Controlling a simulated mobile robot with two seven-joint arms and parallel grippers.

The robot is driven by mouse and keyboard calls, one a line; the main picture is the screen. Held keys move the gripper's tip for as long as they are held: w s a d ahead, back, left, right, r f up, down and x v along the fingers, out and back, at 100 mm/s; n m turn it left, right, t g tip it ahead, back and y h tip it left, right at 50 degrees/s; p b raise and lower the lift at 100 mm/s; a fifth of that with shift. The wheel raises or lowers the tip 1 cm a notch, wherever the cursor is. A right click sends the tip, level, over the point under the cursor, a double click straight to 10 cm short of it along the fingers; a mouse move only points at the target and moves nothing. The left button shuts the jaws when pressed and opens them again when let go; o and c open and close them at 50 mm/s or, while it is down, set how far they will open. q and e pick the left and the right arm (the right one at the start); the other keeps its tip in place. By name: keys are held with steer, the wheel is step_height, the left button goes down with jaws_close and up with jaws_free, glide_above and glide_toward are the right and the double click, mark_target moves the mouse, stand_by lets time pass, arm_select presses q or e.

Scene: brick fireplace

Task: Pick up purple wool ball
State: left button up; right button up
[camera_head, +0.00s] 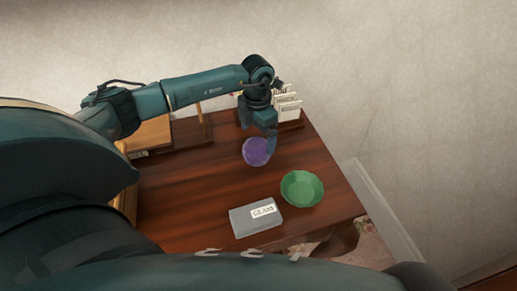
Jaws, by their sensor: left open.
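The purple wool ball (255,152) is on the dark brown wooden table (190,195), towards its far side. My left gripper (271,138) hangs down from the arm that comes in from the left. It is open, and its fingers are at the upper right side of the ball, overlapping it in the picture. I cannot tell whether they touch it. The far finger is partly hidden. My right gripper is not in view.
A green bowl (302,189) stands right of and nearer than the ball. A grey box (256,217) with a white label lies near the front edge. A holder with white cards (288,106) stands behind the gripper. A wooden box (150,134) is at the left. The table's middle left is clear.

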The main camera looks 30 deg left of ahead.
mark_target(259, 150)
arm_select(q)
step_height(259, 150, down, 7)
steer(key=shift+d+f+p, duration=0.15)
steer(key=shift+p, duration=0.45)
steer(key=shift+c, duration=0.4)
steer(key=shift+w, duration=0.1)
steer(key=c, duration=1)
